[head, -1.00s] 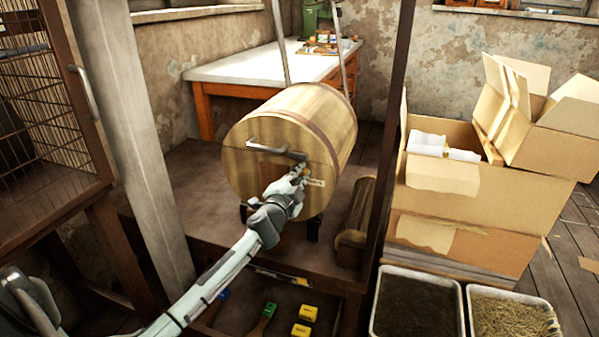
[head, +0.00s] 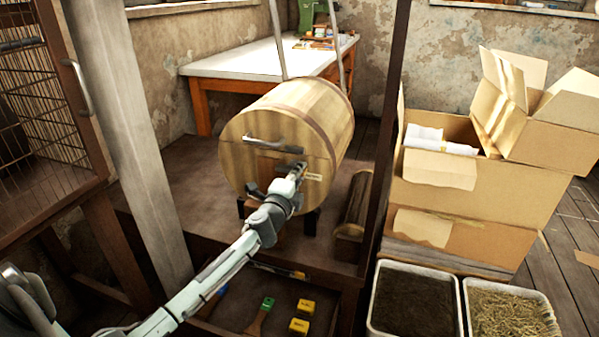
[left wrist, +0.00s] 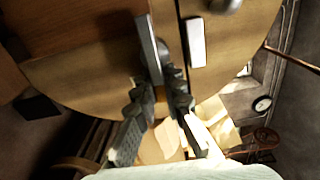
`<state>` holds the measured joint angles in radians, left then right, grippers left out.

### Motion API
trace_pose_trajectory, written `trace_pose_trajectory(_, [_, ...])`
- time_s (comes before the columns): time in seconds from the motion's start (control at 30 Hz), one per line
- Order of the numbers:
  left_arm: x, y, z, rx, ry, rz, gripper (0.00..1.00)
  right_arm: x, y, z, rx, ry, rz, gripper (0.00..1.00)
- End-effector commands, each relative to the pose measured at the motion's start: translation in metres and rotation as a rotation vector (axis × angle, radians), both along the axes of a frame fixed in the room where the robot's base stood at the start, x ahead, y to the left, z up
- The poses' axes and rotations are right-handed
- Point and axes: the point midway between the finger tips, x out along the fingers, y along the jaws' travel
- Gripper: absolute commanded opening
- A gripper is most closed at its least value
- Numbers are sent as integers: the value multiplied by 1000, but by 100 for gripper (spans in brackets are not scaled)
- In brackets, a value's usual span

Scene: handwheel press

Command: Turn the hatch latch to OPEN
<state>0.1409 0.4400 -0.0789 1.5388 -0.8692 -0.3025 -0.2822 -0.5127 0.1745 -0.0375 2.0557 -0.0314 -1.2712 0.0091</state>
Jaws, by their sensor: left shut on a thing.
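The hatch is on the round front of a wooden barrel (head: 236,150) lying on its side. A grey bar handle (head: 272,141) crosses its upper front. The grey latch lever (head: 288,165) is just below, partly hidden by my left gripper (head: 298,172). In the left wrist view the lever (left wrist: 149,45) reaches down between the fingertips of my left gripper (left wrist: 162,85), which is shut on it. A small pale label plate (head: 314,177) sits right of the fingers; its text is unreadable. My right gripper is out of view.
The barrel rests on a brown wooden bench (head: 195,215). A grey post (head: 140,140) stands left of it and a dark thin post (head: 388,120) right. A short log (head: 356,205) lies beside the barrel. Cardboard boxes (head: 465,200) and bins are farther right.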

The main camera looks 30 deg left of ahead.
Motion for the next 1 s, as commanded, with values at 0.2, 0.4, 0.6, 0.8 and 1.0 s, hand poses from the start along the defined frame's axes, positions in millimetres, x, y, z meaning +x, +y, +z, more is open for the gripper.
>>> trace_pose_trajectory(0.2, [-1, 3, 0, 9, 3, 5, 0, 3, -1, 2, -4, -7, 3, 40])
trace_pose_trajectory(0.4, [-1, 3, 0, 8, 2, 6, 11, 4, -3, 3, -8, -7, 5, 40])
trace_pose_trajectory(0.6, [0, 3, 0, 7, 2, 5, 31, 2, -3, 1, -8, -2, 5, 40])
trace_pose_trajectory(0.8, [0, 1, 0, 6, 1, 3, 31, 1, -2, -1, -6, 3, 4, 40])
trace_pose_trajectory(1.0, [-12, -2, -1, 4, 3, 2, 31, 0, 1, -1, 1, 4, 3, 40])
